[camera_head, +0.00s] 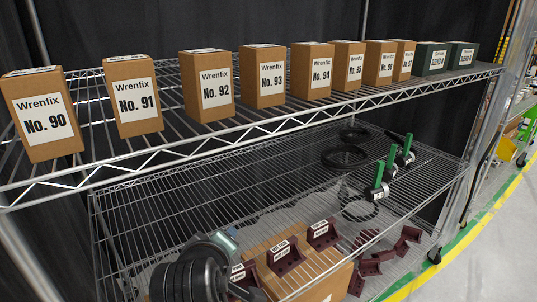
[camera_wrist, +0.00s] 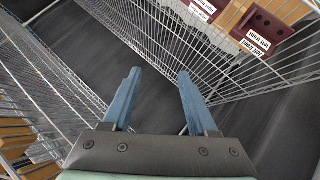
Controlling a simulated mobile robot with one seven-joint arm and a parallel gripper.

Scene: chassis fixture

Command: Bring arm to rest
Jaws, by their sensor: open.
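My gripper (camera_wrist: 157,100) shows in the wrist view with its two blue fingers spread apart. Nothing is between the fingers. They point towards a gap beside the wire shelving, with a dark floor or backing beyond. In the head view, a dark rounded part of my arm (camera_head: 190,277) shows at the bottom, in front of the lower shelf. The fingers cannot be made out in the head view.
A wire rack has an upper shelf (camera_head: 120,150) with a row of Wrenfix boxes (camera_head: 215,85) and dark green boxes (camera_head: 430,58). The lower shelf (camera_head: 150,215) holds maroon brackets (camera_head: 285,256), green-handled tools (camera_head: 377,183) and black rings (camera_head: 344,157). Open floor (camera_head: 500,250) lies to the right.

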